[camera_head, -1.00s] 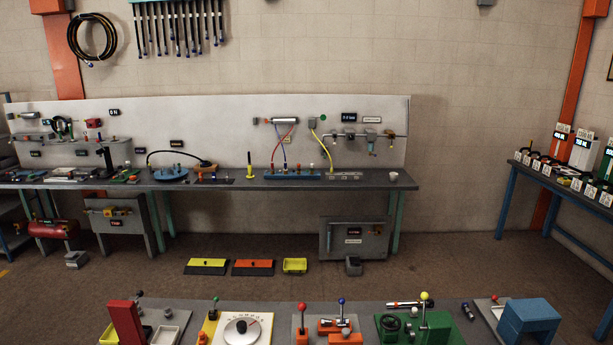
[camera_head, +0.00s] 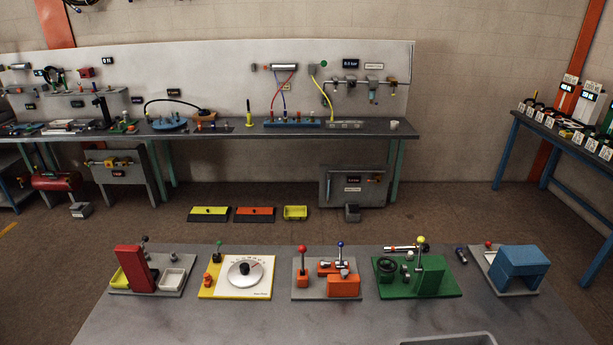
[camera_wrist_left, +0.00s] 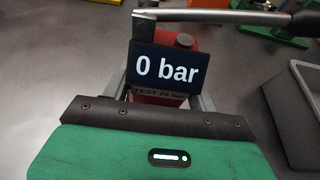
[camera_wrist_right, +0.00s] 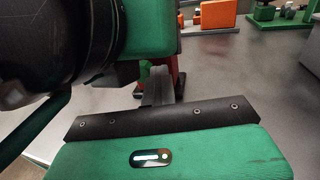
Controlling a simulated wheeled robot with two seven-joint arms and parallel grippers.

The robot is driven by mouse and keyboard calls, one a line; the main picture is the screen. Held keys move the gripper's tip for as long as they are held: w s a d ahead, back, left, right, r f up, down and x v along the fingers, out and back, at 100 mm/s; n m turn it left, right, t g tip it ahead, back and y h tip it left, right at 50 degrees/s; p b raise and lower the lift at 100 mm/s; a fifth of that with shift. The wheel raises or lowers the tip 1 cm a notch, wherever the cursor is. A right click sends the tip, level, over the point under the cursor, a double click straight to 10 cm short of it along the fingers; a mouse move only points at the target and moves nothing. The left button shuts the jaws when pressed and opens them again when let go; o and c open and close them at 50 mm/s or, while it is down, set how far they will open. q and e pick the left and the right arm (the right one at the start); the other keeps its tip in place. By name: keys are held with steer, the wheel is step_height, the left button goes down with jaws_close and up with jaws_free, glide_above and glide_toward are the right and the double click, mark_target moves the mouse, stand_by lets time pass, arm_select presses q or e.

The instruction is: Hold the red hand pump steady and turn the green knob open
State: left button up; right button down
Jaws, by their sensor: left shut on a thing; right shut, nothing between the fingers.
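In the left wrist view a red hand pump (camera_wrist_left: 160,101) sits behind a black display (camera_wrist_left: 167,68) reading "0 bar". A grey bar with a dark grip (camera_wrist_left: 225,17) crosses above it. My left gripper (camera_wrist_left: 163,88) is shut on the pump, its fingers on either side of the display. In the right wrist view my right gripper (camera_wrist_right: 158,84) is shut and empty. It is close to a red part of the pump (camera_wrist_right: 176,76), which is mostly hidden by green and black arm parts. I cannot make out the green knob with certainty. Neither gripper shows in the head view.
The near bench (camera_head: 330,320) carries fixtures along its far edge, including a dial board (camera_head: 258,270) and a green lever unit (camera_head: 432,280). A grey tray (camera_head: 450,340) lies at its front. In the left wrist view a dark tray (camera_wrist_left: 290,120) stands right of the pump.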

arm_select(q)
steer(key=shift+d, duration=0.3)
arm_select(e)
steer(key=shift+r, duration=0.1)
arm_select(q)
steer(key=shift+a, duration=0.2)
arm_select(e)
steer(key=shift+a+v, duration=0.2)
steer(key=shift+v, duration=1.3)
steer(key=shift+a+v, duration=0.25)
steer(key=shift+v, duration=1.25)
steer(key=shift+s, duration=0.1)
arm_select(q)
steer(key=o, duration=1.6)
steer(key=shift+c, duration=0.2)
steer(key=shift+s, duration=0.1)
